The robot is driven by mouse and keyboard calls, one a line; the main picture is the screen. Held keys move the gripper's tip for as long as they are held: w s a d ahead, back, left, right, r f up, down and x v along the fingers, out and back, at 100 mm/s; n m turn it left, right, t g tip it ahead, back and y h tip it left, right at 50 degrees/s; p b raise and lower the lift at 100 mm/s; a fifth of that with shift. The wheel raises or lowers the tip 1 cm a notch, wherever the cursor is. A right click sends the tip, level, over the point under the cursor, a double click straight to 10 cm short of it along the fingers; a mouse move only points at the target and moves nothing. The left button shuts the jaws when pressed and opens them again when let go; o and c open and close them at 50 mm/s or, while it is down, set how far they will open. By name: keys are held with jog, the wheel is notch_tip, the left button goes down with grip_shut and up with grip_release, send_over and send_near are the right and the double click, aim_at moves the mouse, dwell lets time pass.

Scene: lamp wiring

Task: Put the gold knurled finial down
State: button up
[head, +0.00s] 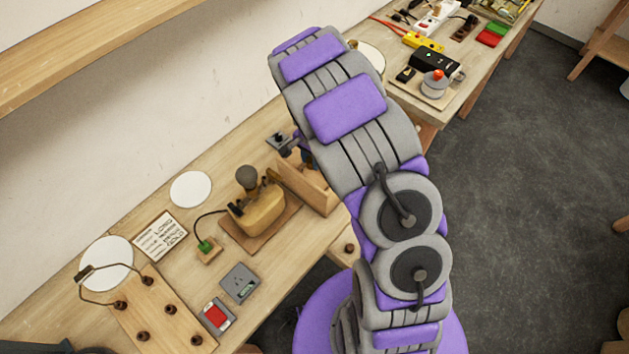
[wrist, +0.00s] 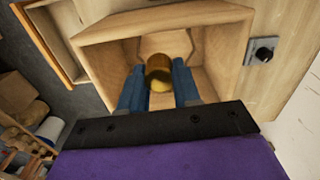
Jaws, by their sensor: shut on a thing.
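The gold knurled finial (wrist: 158,70) is between the two blue fingers of my gripper (wrist: 159,82) in the wrist view. My gripper is shut on it. The finial appears above the inside of an open wooden box (wrist: 97,60). I cannot tell whether it touches the box floor. In the head view the box (head: 318,193) stands on the bench beside my arm. My arm hides part of the box, and the finial cannot be made out there.
A lamp with a wooden body (head: 257,212) stands on a board left of the box. A small plate with a black knob (wrist: 262,51) is beside the box. A label card (head: 160,235), white discs and a peg board (head: 150,318) lie further along the bench.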

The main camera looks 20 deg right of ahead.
aim_at(318, 173)
jog(key=f+b, duration=0.2)
jog(key=f, duration=0.2)
jog(key=f+b, duration=0.2)
jog(key=f, duration=0.2)
jog(key=f+b, duration=0.1)
jog(key=f, duration=0.2)
jog(key=shift+w+d+f+b, duration=0.1)
jog(key=shift+w+f+b, duration=0.2)
jog(key=shift+f+b, duration=0.1)
notch_tip(318, 173, down, 4)
jog(key=shift+d+f, duration=0.1)
jog(key=o, duration=1)
jog(key=shift+o, duration=0.2)
